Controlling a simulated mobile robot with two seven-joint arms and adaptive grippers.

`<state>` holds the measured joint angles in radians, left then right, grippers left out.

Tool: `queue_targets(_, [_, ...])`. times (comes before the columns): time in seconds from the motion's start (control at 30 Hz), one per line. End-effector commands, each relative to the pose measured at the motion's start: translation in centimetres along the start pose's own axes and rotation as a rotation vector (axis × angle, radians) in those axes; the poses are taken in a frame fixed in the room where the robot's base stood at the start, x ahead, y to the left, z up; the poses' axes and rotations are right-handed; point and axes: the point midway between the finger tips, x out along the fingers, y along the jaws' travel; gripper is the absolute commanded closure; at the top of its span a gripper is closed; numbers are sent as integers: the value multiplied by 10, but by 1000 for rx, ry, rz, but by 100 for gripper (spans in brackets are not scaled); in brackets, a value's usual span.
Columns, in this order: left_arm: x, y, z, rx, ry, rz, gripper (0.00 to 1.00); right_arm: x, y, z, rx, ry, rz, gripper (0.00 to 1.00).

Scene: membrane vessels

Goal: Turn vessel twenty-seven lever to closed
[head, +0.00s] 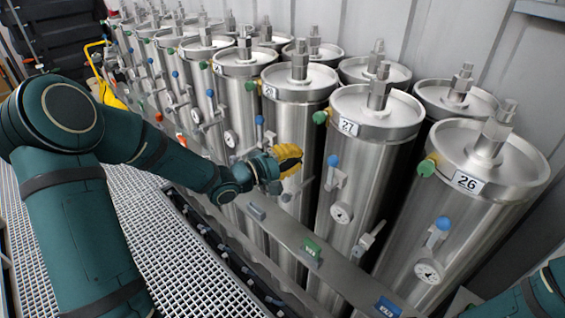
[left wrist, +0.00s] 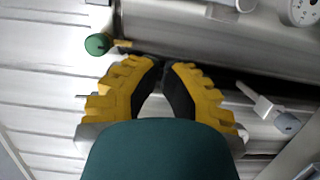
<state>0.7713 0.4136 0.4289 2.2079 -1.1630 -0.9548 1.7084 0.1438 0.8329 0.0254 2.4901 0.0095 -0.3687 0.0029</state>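Vessel twenty-seven (head: 375,150) is a tall steel cylinder with a "27" label (head: 348,127) near its top. Its lever (head: 332,161) has a blue tip pointing up, above a round gauge (head: 341,213). My left gripper (head: 292,158), with yellow fingers, is left of this lever, in front of the neighbouring vessel, and apart from the lever. In the left wrist view the fingertips (left wrist: 163,66) are close together with nothing seen between them. A pale lever-like handle (left wrist: 262,103) lies right of the fingers there. My right gripper is out of view.
Vessel twenty-six (head: 490,180) stands to the right, with its own blue-tipped lever (head: 437,229). More vessels stand in rows to the left and behind. A metal rail (head: 275,225) with coloured tags runs low in front. The grated floor (head: 175,255) is clear.

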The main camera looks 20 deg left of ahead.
Motion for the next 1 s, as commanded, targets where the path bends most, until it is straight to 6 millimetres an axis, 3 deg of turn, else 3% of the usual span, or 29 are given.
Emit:
queue_targets(0.2, [38, 0, 7, -2, -4, 0, 100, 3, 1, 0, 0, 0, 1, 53])
queue_targets(0.5, [44, 0, 37, 0, -1, 0, 100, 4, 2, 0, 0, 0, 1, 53])
queue_targets(1.0, [45, 0, 39, 12, 0, -3, 100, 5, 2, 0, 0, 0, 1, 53])
